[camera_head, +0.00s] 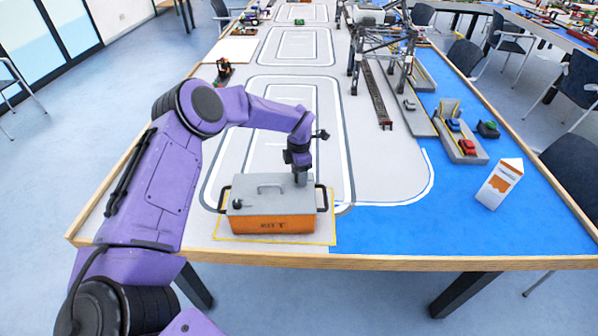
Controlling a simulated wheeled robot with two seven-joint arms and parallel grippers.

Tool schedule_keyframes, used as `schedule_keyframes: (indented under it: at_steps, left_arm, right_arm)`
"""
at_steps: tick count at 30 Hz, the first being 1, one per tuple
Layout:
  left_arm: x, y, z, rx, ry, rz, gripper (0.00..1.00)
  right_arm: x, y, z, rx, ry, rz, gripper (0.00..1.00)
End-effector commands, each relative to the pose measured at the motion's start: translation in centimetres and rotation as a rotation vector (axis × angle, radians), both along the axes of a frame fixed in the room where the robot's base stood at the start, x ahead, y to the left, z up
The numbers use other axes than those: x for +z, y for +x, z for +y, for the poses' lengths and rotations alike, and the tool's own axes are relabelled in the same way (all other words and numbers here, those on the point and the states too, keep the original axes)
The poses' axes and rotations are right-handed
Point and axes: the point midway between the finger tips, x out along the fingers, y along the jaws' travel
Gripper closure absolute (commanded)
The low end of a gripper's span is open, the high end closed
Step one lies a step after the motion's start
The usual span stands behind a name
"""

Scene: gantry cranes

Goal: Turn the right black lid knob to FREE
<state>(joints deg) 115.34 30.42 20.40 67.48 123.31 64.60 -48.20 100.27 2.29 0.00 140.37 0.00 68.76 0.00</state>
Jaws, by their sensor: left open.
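An orange box with a grey lid (264,205) sits near the table's front edge, inside a yellow outlined square. My left gripper (301,181) is open and points down over the right part of the lid. The right black knob is hidden at or behind the fingers, so its setting cannot be read. I cannot tell whether the fingers touch it. My right gripper is not in view.
A white and orange carton (499,183) stands on the blue area at the right. A gantry crane model (385,60) stands farther back, with toy vehicles on a grey quay (462,148) nearby.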

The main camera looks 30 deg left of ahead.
Motion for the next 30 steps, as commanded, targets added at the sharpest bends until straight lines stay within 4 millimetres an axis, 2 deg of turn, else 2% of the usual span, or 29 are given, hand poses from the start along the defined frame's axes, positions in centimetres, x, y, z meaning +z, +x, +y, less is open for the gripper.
schedule_keyframes:
  at_steps: [2, 6, 7, 17, 23, 30]
  left_arm:
    - [0.0, 0.0, 0.0, -0.001, 0.0, 0.0, 0.46]
    - [0.0, 0.0, -0.1, -0.001, 0.0, 0.0, 0.92]
    - [0.0, 0.0, -0.1, -0.001, 0.0, 0.0, 1.0]
    - [-0.1, 0.1, -0.1, 0.028, 0.0, 0.0, 1.0]
    - [-0.4, 0.1, -0.1, 0.129, -0.001, -0.002, 1.0]
    - [-0.5, 0.1, 0.0, 0.333, -0.002, -0.004, 1.0]
  right_arm:
    - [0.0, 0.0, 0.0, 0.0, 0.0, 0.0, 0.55]
    - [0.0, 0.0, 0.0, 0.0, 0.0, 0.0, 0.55]
    - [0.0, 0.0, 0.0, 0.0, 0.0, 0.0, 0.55]
    - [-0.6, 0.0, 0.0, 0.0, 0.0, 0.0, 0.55]
    - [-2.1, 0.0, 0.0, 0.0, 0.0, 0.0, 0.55]
    - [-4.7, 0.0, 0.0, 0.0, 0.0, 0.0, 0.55]
